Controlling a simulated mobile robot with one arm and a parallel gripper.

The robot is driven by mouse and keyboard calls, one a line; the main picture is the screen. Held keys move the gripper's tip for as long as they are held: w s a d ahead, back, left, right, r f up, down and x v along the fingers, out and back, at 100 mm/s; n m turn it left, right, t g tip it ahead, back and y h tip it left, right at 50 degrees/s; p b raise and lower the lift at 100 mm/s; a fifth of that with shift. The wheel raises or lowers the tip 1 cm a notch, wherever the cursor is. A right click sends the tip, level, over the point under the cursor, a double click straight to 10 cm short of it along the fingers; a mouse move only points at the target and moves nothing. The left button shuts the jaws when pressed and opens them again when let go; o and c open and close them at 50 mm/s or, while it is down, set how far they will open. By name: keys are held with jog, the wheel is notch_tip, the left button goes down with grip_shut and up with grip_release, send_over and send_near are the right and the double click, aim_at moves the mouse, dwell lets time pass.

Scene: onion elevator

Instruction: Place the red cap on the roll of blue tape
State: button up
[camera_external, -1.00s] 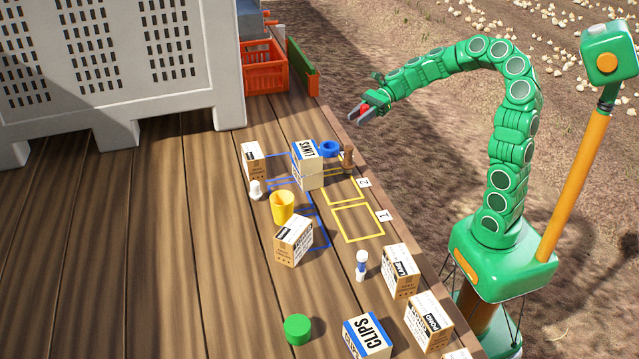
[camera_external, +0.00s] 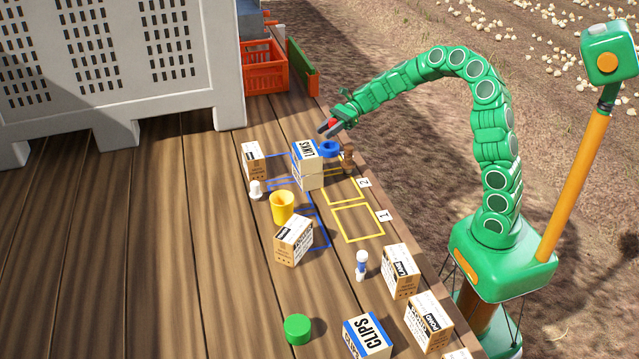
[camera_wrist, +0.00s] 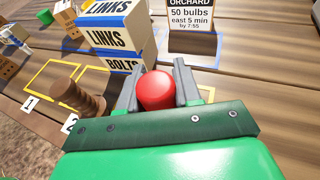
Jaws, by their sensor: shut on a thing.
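My gripper (camera_external: 328,127) is shut on the red cap (camera_external: 332,123) and holds it in the air at the far right edge of the deck. In the wrist view the red cap (camera_wrist: 155,91) sits between the two grey fingers. The roll of blue tape (camera_external: 329,148) is just below and in front of my gripper in the external view, beside the LINKS box. I cannot tell the exact gap between cap and roll.
An orange crate (camera_external: 264,70) is farther back.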

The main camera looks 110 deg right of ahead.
aim_at(325, 148)
jog(key=shift+w+d+f, duration=0.3)
jog(key=shift+w+f, duration=0.1)
jog(key=shift+f, duration=1.8)
jog(key=shift+f, duration=0.1)
jog(key=o, duration=1)
jog(key=shift+s+d+r, duration=0.15)
jog(key=shift+r, duration=0.05)
jog(key=v, duration=1.1)
jog(key=shift+s+d+r, duration=0.1)
jog(key=shift+s, duration=0.2)
